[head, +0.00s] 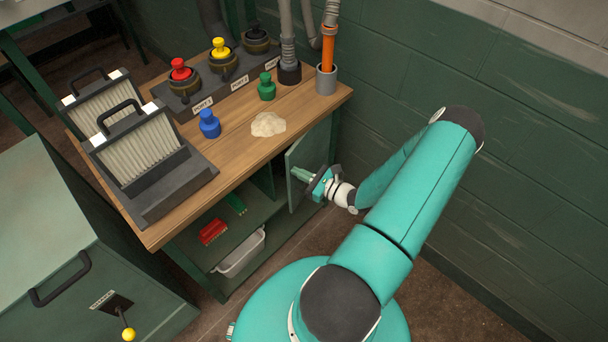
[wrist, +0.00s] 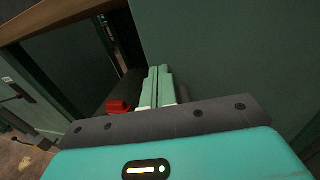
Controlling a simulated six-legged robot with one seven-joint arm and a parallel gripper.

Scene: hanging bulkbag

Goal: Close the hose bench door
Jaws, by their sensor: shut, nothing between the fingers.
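The hose bench (head: 240,140) has a wooden top and an open cabinet below. Its green door (head: 309,150) stands ajar at the right end of the cabinet front. My gripper (head: 300,173) is shut and empty, its fingertips at the door near its left part. I cannot tell whether they touch it. In the wrist view, my shut fingers (wrist: 158,85) point at the large green door panel (wrist: 225,60), with the dark cabinet opening to the left. The door's handle is not clearly visible, and my wrist hides part of the door.
Inside the cabinet are a red object (head: 213,231) and a white bin (head: 240,254). On top are blue (head: 209,124) and green (head: 267,87) plugs, a pale powder pile (head: 268,124), filters (head: 138,147) and ports. A green block wall (head: 500,130) bounds the right side.

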